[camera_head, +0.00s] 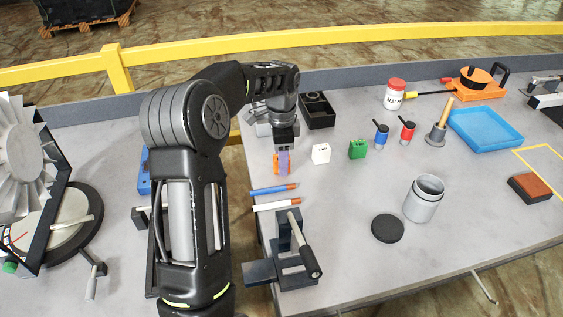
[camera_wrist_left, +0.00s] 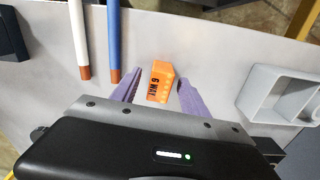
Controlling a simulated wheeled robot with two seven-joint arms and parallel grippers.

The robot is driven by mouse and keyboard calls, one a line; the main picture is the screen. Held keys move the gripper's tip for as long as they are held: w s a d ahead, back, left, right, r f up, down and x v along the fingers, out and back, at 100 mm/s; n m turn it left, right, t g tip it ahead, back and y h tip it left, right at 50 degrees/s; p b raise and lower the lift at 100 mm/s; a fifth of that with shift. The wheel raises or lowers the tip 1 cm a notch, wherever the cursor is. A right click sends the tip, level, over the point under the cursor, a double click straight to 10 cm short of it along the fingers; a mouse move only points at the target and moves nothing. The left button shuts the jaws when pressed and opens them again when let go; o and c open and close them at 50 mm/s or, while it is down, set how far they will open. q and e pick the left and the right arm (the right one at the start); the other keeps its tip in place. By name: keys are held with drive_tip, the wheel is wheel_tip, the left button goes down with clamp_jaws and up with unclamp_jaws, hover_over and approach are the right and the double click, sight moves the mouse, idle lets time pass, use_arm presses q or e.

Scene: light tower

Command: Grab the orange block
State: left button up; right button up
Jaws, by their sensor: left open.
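The orange block (camera_wrist_left: 160,82), with dark lettering on it, lies on the grey table in the left wrist view. It sits between the two purple fingers of my left gripper (camera_wrist_left: 155,92), with a visible gap on at least the left side. The left gripper is open. In the head view the left gripper (camera_head: 282,164) points down near the table's left edge, and only a little orange of the block (camera_head: 276,161) shows beside the fingers. The rest of the block is hidden there. My right gripper is not in view.
A blue marker (camera_head: 270,190) and a white marker (camera_head: 272,205) lie near the gripper. A white block (camera_head: 321,153) and a green block (camera_head: 357,149) stand to its right. A black box (camera_head: 317,112) is behind. A black clamp-like tool (camera_head: 290,250) stands in front.

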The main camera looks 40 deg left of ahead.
use_arm(q)
drive_tip(key=shift+f, duration=0.4)
clamp_jaws()
idle(0.7)
